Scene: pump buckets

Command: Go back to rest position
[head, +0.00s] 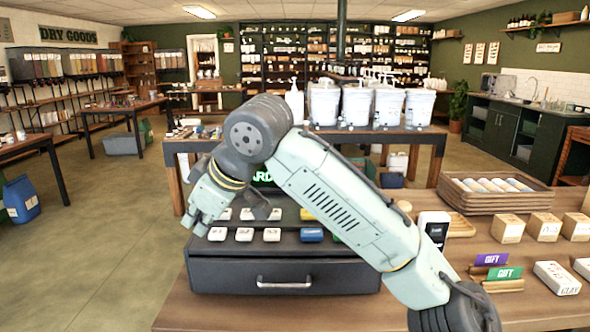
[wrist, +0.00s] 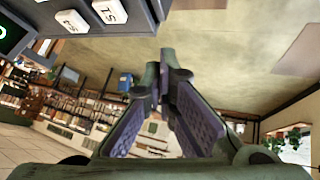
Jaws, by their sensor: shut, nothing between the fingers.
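My gripper (wrist: 165,78) is shut and empty in the wrist view, its two fingertips together at the middle. In the head view my gripper (head: 197,226) hangs at the left end of my bent arm, over the left side of the dark cash register (head: 230,267). I cannot tell there whether it touches the register. My arm crosses in front of the register and hides part of its keys and display. In the wrist view the register's keys (wrist: 108,12) show at the top left.
White pump buckets (head: 387,107) stand on a table (head: 412,139) behind. Open floor (head: 110,235) lies left.

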